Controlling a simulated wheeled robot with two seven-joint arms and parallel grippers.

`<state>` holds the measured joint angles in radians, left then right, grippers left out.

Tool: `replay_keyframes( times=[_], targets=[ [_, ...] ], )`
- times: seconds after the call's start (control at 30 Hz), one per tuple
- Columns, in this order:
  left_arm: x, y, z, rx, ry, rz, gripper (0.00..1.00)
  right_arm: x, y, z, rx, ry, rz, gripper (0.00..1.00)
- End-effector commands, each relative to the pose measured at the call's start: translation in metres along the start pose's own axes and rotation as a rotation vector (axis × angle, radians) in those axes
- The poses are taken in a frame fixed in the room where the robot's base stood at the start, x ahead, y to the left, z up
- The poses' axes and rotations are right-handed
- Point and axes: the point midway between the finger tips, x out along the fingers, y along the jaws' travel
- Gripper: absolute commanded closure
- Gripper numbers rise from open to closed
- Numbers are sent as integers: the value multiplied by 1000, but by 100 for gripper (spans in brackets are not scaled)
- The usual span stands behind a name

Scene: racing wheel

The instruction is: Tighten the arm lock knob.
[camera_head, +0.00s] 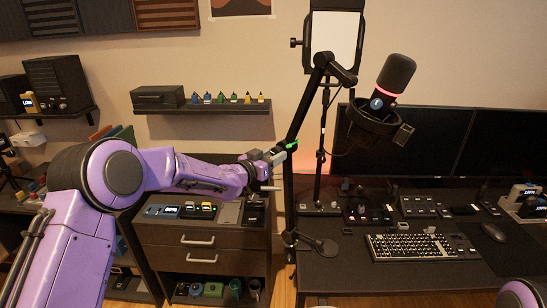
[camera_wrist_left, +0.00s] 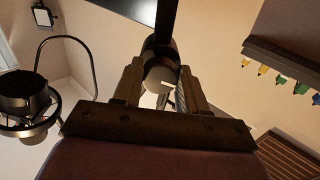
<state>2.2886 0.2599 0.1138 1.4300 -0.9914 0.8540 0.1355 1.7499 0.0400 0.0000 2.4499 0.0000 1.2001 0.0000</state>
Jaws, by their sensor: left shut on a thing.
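The black microphone arm (camera_head: 310,95) rises from the desk, with a jointed elbow at the top. The arm lock knob (camera_wrist_left: 160,74) is a dark round knob with a pale mark, between the fingers in the left wrist view. My left gripper (camera_head: 277,153) reaches the lower part of the microphone arm, beside a small green light. In the left wrist view my left gripper (camera_wrist_left: 160,90) is shut on the knob, one finger on each side. In the head view the gripper mostly hides the knob. My right gripper is not in view.
The microphone (camera_head: 394,75) hangs at the right end of the arm, before two dark monitors (camera_head: 435,140). A keyboard (camera_head: 420,246) and mouse (camera_head: 493,231) lie on the desk. A shelf (camera_head: 205,108) with small coloured items is on the wall. A drawer cabinet (camera_head: 200,262) stands below my left arm.

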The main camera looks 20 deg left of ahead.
Motion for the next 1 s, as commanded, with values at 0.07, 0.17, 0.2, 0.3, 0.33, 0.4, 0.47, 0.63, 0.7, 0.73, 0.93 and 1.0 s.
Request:
replay_keyframes(
  times=[0.07, 0.17, 0.2, 0.3, 0.33, 0.4, 0.47, 0.63, 0.7, 0.73, 0.93, 1.0],
  targets=[
    [0, -1, 2, 32, 0, -1, 89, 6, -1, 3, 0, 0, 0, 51],
    [0, 0, 4, 88, 0, 0, 89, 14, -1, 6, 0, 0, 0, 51],
    [0, -1, 5, 116, 0, -1, 89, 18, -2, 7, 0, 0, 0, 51],
    [0, 0, 5, 197, 1, 0, 89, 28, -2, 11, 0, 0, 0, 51],
    [0, -1, 6, 224, 0, -1, 89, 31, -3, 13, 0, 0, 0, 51],
    [0, 0, 6, 290, 1, 0, 89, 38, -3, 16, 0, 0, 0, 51],
    [0, -1, 6, 347, 0, 0, 89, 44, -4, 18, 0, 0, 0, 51],
    [0, -1, 6, 509, 0, 0, 89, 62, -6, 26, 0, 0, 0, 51],
    [0, -1, 6, 576, 0, 0, 89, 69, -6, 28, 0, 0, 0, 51],
    [0, -1, 5, 605, 0, 0, 89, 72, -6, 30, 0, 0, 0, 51],
    [0, -2, 5, 794, 0, 0, 89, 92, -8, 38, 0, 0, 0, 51],
    [0, -2, 5, 860, 0, 0, 89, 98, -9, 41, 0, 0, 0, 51]
  ],
)
